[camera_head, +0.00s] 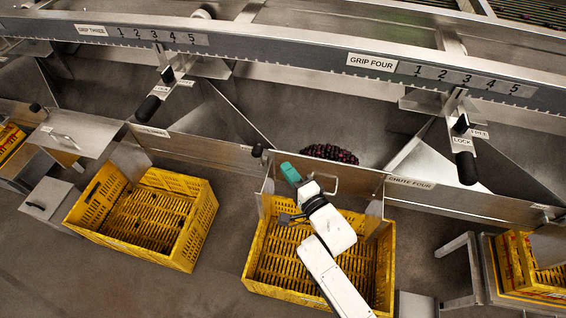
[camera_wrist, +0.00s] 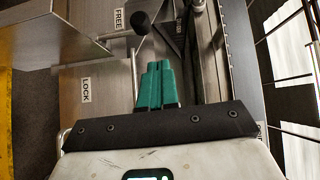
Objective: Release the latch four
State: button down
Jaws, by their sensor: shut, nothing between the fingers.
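The black ball knob (camera_head: 257,150) of a latch is at the upper left of the chute four gate, in the head view. In the wrist view the knob (camera_wrist: 140,22) is beside the FREE label (camera_wrist: 119,20); the LOCK label (camera_wrist: 86,90) is lower left, away from it. My gripper (camera_head: 288,169) has teal fingers, shut and empty. It is right of and below the knob in the head view. In the wrist view its fingertips (camera_wrist: 158,66) point toward the knob, with a visible gap. The latch's pivot is hard to make out.
Dark red fruit (camera_head: 330,153) lies in the chute behind the gate. A yellow crate (camera_head: 259,283) stands under my arm, another crate (camera_head: 197,228) to the left. The CHUTE FOUR panel (camera_head: 409,184) is on the right. A black-handled lever (camera_head: 466,168) hangs below GRIP FOUR (camera_head: 371,62).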

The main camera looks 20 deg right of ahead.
jog(key=s, duration=0.3)
jog(key=s+r, duration=0.1)
jog(key=s, duration=0.1)
jog(key=shift+d, duration=0.35)
jog(key=shift+f, duration=0.1)
